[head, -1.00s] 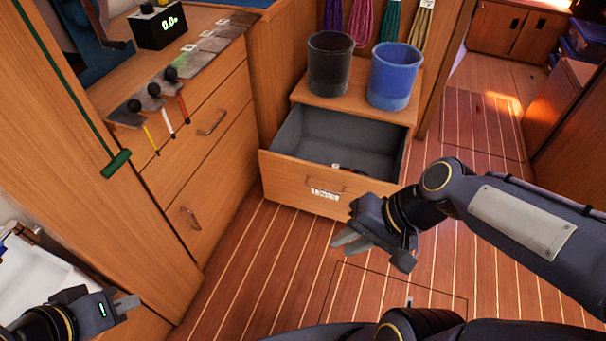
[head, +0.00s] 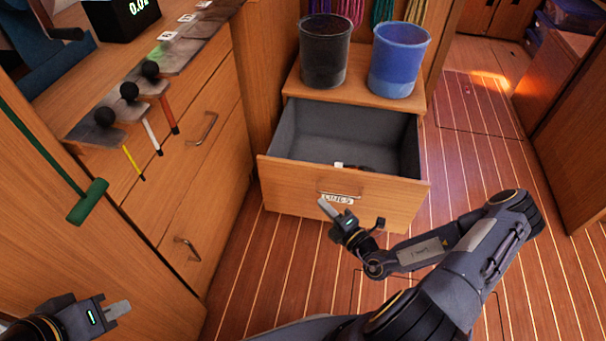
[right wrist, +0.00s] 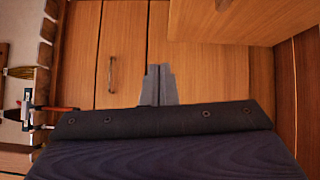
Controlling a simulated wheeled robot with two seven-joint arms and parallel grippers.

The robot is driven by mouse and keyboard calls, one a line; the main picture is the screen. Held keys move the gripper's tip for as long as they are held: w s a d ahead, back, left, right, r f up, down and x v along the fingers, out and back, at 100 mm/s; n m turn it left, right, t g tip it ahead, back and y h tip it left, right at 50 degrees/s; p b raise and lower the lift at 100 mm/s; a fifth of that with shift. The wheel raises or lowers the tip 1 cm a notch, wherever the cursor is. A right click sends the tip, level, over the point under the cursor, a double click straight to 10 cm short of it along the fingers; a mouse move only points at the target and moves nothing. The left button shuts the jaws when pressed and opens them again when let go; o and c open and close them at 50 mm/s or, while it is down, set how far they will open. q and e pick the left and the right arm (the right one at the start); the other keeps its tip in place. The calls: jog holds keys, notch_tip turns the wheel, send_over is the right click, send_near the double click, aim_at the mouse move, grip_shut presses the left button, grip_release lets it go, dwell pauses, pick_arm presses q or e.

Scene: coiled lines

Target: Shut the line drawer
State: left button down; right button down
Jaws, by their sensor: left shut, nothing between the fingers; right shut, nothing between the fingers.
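The line drawer (head: 290,183) stands pulled out from its wooden cabinet in the head view, with its grey inside showing. A label reading "LINES" and a bar handle (head: 338,194) are on its front. A small dark item with a white tag (head: 340,165) lies inside near the front wall. My right gripper (head: 326,206) is shut and empty, close in front of the drawer front near the label; I cannot tell if it touches. Its fingers also show in the right wrist view (right wrist: 158,85). My left gripper (head: 118,309) is shut and empty at the lower left.
A black bucket (head: 324,52) and a blue bucket (head: 398,60) stand on the cabinet top above the drawer. Coloured lines hang behind them. A wooden drawer unit (head: 195,150) and a counter with black-knobbed tools (head: 129,92) are at the left. The plank floor at right is clear.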

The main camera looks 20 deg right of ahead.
notch_tip(320, 180, down, 2)
jog(key=m+h, duration=0.2)
jog(key=b, duration=0.3)
send_near(302, 167)
jog(key=w+a, duration=0.2)
jog(key=a, duration=0.1)
jog(key=w, duration=0.1)
jog(key=w+d+b, duration=0.1)
jog(key=b, duration=0.1)
jog(key=shift+w+d+f, duration=0.2)
jog(key=shift+w+f, duration=0.1)
jog(key=shift+w, duration=0.1)
jog(key=shift+w+d+r, duration=0.1)
jog(key=shift+w+d, duration=0.15)
jog(key=shift+w, duration=0.15)
